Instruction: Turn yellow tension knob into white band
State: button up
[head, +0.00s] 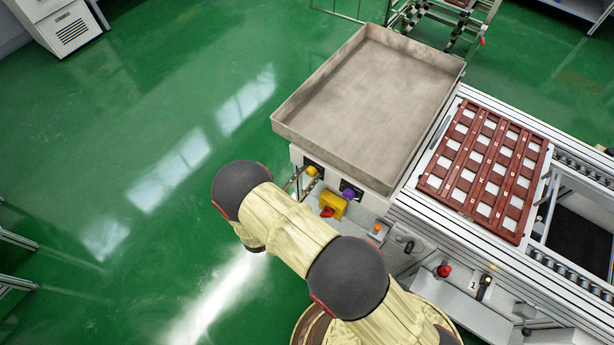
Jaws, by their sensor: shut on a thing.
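The yellow tension knob (312,171) is on a dark plate on the front side of the machine, below the grey metal tray. My gripper (301,179) reaches in from the lower left, mostly hidden behind my arm. Its thin fingers are at the yellow knob and shut on it. The knob's pointer and the white band are too small or hidden to make out, so I cannot tell how the knob is turned.
A purple knob (348,194) and a yellow box with a red switch (333,206) are close to the right of my gripper. The grey tray (375,100) overhangs above. A red-brown pallet (487,165) is on the conveyor. Green floor at left is clear.

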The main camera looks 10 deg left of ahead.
jog(key=shift+c, duration=1.2)
jog(key=shift+n, duration=0.3)
jog(key=n+p, duration=0.1)
jog(key=n, duration=0.2)
jog(key=shift+n, duration=0.3)
jog(key=n, duration=0.3)
jog(key=shift+n+p, duration=0.3)
jog(key=shift+p, duration=0.05)
jog(key=n, duration=0.4)
jog(key=shift+a+p, duration=0.1)
jog(key=shift+p, duration=0.25)
jog(key=shift+n+p, duration=0.3)
jog(key=shift+n, duration=1.9)
jog(key=o, duration=1.2)
jog(key=shift+c, duration=0.2)
